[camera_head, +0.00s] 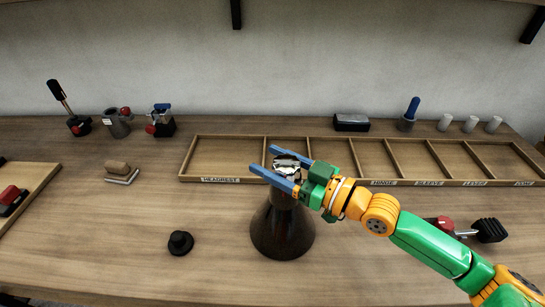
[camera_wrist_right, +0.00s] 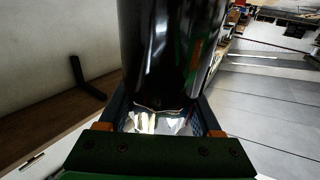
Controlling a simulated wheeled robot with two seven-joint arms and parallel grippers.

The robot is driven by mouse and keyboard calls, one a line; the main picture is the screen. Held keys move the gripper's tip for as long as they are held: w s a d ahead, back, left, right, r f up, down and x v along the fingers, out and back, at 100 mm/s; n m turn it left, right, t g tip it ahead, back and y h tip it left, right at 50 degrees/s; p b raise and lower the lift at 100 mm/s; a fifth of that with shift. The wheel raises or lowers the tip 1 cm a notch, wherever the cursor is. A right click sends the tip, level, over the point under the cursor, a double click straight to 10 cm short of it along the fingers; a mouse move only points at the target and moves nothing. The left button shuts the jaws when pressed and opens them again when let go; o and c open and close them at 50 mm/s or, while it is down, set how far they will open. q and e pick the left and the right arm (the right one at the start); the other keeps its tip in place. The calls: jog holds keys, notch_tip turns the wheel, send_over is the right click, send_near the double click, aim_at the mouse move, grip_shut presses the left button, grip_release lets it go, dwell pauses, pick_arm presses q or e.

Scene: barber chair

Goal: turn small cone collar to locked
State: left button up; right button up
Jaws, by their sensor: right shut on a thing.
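A dark brown cone (camera_head: 282,230) stands upright on the table, wide end down. A shiny silver collar (camera_head: 287,168) sits at its narrow top. My right gripper (camera_head: 265,160) reaches in from the right with its blue fingers on either side of the collar, shut on it. In the right wrist view the silver collar (camera_wrist_right: 160,122) shows between the blue fingers, with a large glossy dark body (camera_wrist_right: 170,50) beyond it. Any lock mark on the collar is too small or hidden to read. My left gripper is not in view.
A long wooden tray (camera_head: 222,180) with labelled compartments lies behind the cone. A black knob (camera_head: 180,243) stands to the left. A brush-like block (camera_head: 120,172) lies farther left. A part with a red knob and black pad (camera_head: 488,230) lies on the right, beyond my arm.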

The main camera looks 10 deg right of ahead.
aim_at(298, 175)
jog(key=shift+r+p, duration=0.3)
jog(key=shift+p, duration=0.1)
jog(key=shift+f, duration=0.3)
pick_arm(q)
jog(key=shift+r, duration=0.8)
pick_arm(e)
jog(key=o, duration=1.4)
jog(key=shift+d, duration=0.1)
jog(key=shift+s+d+f+b, duration=0.15)
jog(key=shift+s+d+b, duration=0.1)
jog(key=shift+b, duration=0.1)
jog(key=v, duration=0.4)
jog(key=shift+s+d, duration=0.2)
jog(key=shift+s, duration=0.1)
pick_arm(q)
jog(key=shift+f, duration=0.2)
pick_arm(e)
jog(key=shift+v, duration=0.75)
